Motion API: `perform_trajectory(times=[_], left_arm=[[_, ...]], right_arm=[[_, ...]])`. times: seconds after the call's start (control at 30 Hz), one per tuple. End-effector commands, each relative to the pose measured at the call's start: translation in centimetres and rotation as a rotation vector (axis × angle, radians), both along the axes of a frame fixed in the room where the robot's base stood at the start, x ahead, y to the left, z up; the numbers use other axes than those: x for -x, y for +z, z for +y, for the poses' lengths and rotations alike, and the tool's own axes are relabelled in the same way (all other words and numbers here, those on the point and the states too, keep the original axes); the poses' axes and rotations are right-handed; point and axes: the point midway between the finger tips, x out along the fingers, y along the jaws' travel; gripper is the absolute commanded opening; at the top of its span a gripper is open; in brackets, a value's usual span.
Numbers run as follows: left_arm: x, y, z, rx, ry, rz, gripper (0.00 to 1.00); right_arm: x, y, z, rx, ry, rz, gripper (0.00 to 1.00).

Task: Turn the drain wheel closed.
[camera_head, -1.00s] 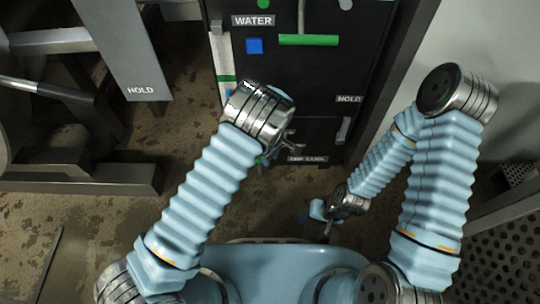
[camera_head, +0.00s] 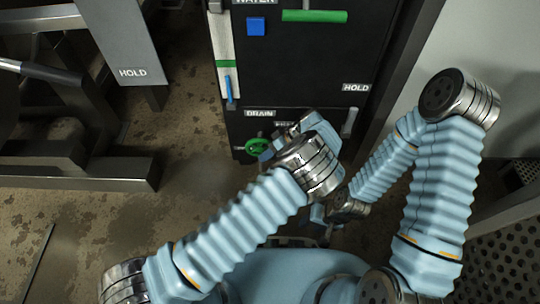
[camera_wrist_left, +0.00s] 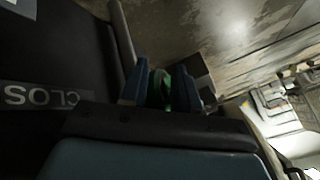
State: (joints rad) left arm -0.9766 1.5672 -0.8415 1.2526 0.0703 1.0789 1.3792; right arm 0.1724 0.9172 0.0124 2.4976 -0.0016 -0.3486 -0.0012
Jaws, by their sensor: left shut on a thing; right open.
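The green drain wheel (camera_head: 257,146) sits low on the black panel, under the DRAIN label (camera_head: 259,114). My left gripper (camera_head: 267,153) reaches it from the right and is shut on it. In the left wrist view the green wheel (camera_wrist_left: 163,89) shows between the two blue fingers of my left gripper (camera_wrist_left: 161,90). The fingers and wrist hide part of the wheel, so its turn angle cannot be told. My right gripper (camera_head: 318,213) is open, low near my base, apart from the panel and partly hidden by my arm.
The black panel (camera_head: 290,65) carries a green bar (camera_head: 314,16), a blue square (camera_head: 256,27), a HOLD label (camera_head: 355,87) and a grey lever (camera_head: 349,122). A gauge strip (camera_head: 226,67) runs along its left edge. Dark metal framework (camera_head: 75,172) stands left; the floor between is clear.

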Motion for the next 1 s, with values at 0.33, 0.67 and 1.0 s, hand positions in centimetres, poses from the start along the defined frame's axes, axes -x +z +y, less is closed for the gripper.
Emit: perform_trajectory(times=[0.33, 0.67, 1.0], left_arm=[[-0.51, -0.03, 0.14, -0.018, -0.011, -0.011, 0.00], [-0.43, -0.02, 0.24, -0.020, -0.007, -0.008, 0.53], [-0.24, 0.25, -0.09, -0.018, -0.005, -0.005, 0.53]], right_arm=[[-0.02, -0.38, -0.01, 0.000, 0.000, -0.001, 0.43], [-0.01, -0.35, -0.01, 0.000, 0.000, -0.001, 0.43], [-0.01, -0.25, -0.01, 0.000, 0.000, -0.001, 0.43]])
